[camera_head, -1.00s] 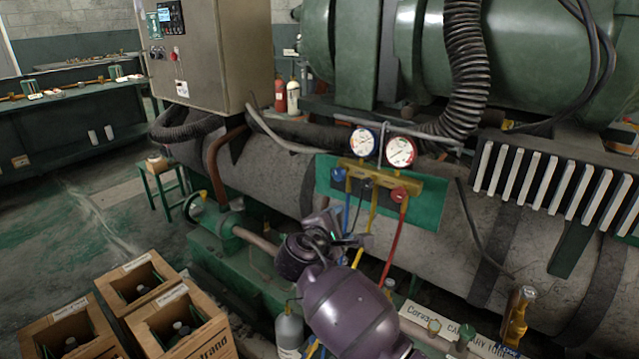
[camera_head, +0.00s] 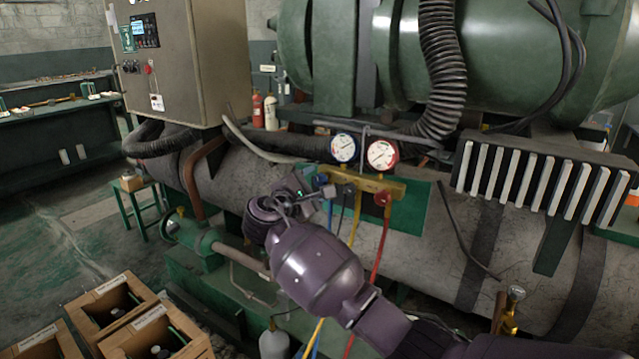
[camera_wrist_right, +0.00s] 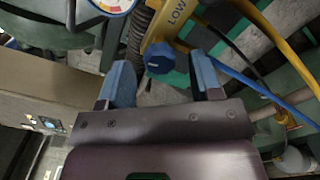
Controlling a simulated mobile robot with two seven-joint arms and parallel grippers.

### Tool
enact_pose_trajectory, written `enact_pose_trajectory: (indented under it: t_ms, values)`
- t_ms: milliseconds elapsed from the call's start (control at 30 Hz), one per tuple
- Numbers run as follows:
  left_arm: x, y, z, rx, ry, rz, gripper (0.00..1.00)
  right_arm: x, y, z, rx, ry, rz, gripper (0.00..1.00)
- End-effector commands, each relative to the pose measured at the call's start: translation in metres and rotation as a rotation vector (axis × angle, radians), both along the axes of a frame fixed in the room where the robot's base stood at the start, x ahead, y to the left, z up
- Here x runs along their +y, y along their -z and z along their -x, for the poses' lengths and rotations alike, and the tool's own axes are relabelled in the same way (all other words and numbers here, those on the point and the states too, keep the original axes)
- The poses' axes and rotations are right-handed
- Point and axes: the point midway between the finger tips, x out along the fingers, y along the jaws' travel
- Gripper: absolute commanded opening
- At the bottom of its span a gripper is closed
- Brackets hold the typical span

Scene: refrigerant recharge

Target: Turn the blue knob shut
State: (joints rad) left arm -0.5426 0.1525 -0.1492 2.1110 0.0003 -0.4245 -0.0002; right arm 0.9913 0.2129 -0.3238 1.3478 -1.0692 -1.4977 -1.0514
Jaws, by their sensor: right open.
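The blue knob (camera_wrist_right: 159,58) sits on the yellow manifold (camera_wrist_right: 180,22) beside the "LOW" lettering. In the head view the knob (camera_head: 321,179) is partly hidden by my gripper, at the left end of the manifold (camera_head: 376,183). My right gripper (camera_wrist_right: 160,76) is open, its two blue fingers pointing at the knob. In the wrist view the knob shows between the fingers, near their tips, with a gap on each side. In the head view my right gripper (camera_head: 322,192) is at the knob, below the blue-rimmed gauge (camera_head: 344,147). My left gripper is out of view.
A red-rimmed gauge (camera_head: 382,155) and a red knob (camera_head: 383,198) are at the manifold's right. A yellow hose (camera_head: 352,238) and a red hose (camera_head: 377,255) hang below it. A green backing plate (camera_head: 417,201) lies behind.

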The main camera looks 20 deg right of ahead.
Motion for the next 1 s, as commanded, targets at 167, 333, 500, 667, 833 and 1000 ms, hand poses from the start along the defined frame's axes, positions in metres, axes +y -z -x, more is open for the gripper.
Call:
enact_pose_trajectory:
  t_ms: [167,333,500,667,833,1000]
  values:
    - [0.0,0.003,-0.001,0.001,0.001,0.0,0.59,-0.016,0.002,-0.013,0.002,0.0,0.0,0.59]
    - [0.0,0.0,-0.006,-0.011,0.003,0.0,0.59,-0.023,0.001,-0.018,0.0,0.0,0.0,0.59]
    - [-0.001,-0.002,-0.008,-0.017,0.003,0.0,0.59,-0.023,0.0,-0.018,-0.001,0.0,-0.001,0.59]
    - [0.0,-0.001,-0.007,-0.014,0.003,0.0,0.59,-0.023,0.0,-0.018,0.0,-0.001,-0.001,0.51]
    - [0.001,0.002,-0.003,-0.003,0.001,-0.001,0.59,-0.023,0.0,-0.018,0.0,-0.001,-0.001,0.25]
    - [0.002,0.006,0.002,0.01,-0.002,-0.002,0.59,-0.023,0.0,-0.018,0.0,-0.001,-0.001,0.1]
